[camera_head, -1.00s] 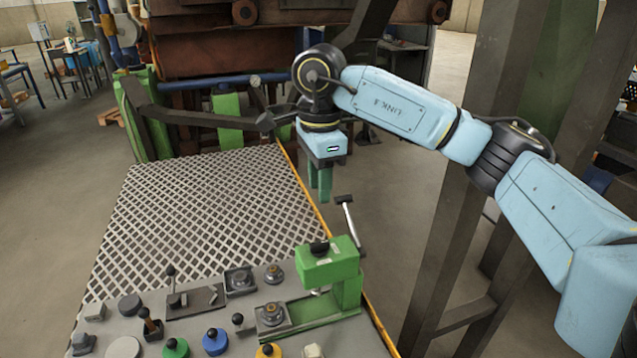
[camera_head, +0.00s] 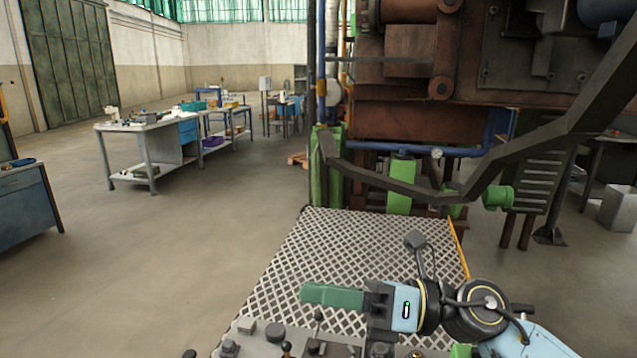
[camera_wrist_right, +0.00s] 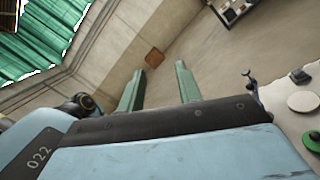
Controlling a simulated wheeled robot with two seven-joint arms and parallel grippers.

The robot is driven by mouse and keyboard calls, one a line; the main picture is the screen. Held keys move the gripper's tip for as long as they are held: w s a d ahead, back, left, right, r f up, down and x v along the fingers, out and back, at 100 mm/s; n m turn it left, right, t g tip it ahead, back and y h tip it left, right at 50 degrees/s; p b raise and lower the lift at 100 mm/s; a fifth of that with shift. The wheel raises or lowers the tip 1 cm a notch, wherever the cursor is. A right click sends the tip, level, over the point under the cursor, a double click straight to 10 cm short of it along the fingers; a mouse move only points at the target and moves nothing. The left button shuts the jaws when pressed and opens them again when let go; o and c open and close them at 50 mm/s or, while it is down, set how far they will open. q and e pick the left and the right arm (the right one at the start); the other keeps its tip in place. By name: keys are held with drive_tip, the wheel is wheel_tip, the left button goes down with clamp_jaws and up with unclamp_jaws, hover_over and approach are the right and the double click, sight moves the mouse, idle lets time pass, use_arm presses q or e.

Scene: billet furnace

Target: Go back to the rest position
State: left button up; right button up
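My right gripper (camera_head: 306,293) is in the lower middle of the head view, its green fingers pointing left, level above the metal grating (camera_head: 350,255). The fingers look edge-on there. In the right wrist view the two fingers of my right gripper (camera_wrist_right: 160,75) stand apart with nothing between them. My right arm comes in from the bottom right of the head view. It hides part of the control panel (camera_head: 246,328), which has knobs and levers. My left gripper is in neither view.
The rust-brown furnace (camera_head: 400,120) stands behind the grating, with a dark bar crossing in front. A yellow edge (camera_head: 459,250) runs along the grating's right side. Workbenches (camera_head: 140,130) stand at the far left. The floor (camera_head: 180,270) left of the grating is clear.

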drive_tip(key=w+d+m+t+h, duration=0.2)
drive_tip(key=d+m+t+h, duration=0.15)
drive_tip(key=m+t, duration=0.65)
drive_tip(key=w+d+m+t+h, duration=0.2)
drive_tip(key=w+d+m+t, duration=0.15)
drive_tip(key=m+t, duration=0.6)
drive_tip(key=s+d+f+m+g+h, duration=0.2)
drive_tip(key=d+f+m+g+h, duration=0.1)
drive_tip(key=d+f+m+h, duration=0.45)
drive_tip(key=s+d+f+m+g+h, duration=0.2)
drive_tip(key=d+f+m+g+h, duration=0.15)
drive_tip(key=f+m+h, duration=0.45)
drive_tip(key=s+d+f+m+g+y, duration=0.15)
drive_tip(key=s+f+m+g, duration=0.25)
drive_tip(key=s+f+g, duration=0.5)
drive_tip(key=s+d+f+m+g+y, duration=0.15)
drive_tip(key=s+f+m, duration=0.5)
drive_tip(key=s, duration=0.65)
wheel_tip(320, 180, down, 25)
drive_tip(key=s+n+g+h, duration=0.1)
drive_tip(key=n+g, duration=0.1)
drive_tip(key=s+d+f+g, duration=0.1)
drive_tip(key=s+d+f, duration=0.2)
drive_tip(key=s+f, duration=1.2)
drive_tip(key=shift+s, duration=0.9)
